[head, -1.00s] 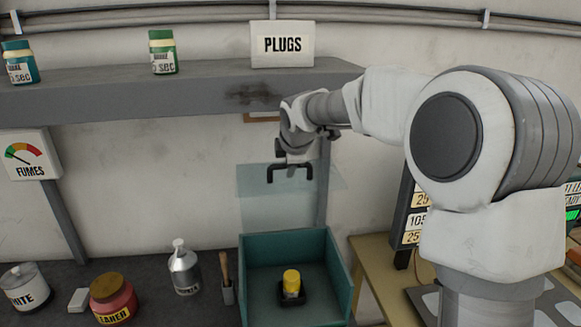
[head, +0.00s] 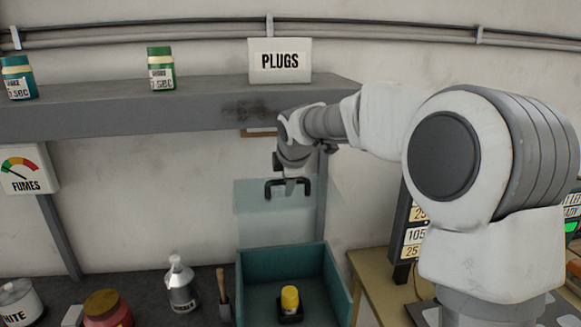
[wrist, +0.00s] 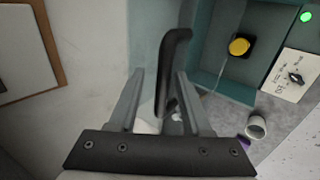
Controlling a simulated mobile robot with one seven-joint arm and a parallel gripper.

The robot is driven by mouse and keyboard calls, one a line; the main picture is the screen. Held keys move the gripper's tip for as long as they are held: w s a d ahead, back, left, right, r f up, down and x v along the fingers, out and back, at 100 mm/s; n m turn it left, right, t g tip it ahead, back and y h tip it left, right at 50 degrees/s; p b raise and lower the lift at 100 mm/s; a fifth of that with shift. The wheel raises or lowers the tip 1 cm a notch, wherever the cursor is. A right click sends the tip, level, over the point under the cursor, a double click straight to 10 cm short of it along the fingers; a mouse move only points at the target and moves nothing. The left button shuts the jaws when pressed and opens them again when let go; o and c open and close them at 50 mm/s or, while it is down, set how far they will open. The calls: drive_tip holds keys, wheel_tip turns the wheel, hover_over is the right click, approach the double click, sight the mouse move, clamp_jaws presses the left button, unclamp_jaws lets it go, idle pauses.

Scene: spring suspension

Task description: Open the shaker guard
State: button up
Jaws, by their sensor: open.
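The shaker is a teal open-topped box (head: 340,290) on the bench. A yellow-topped item (head: 290,298) sits on a dark base inside; its yellow top (wrist: 239,46) also shows in the wrist view. The shaker guard, a clear pane (head: 255,212), stands raised above the back of the box. Its black handle (head: 268,190) is near the pane's top. My gripper (head: 291,178) is at the handle. In the wrist view the black handle (wrist: 176,50) runs between the spread fingers of my gripper (wrist: 160,76). Whether a finger touches it I cannot tell.
A grey shelf (head: 120,105) with the PLUGS sign (head: 280,61) runs above and behind my gripper. A metal bottle (head: 181,285) and a red jar (head: 106,310) stand left of the box. A control panel (wrist: 293,76) with a green light is beside it.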

drive_tip(key=b+v, duration=0.2)
drive_tip(key=v, duration=1.5)
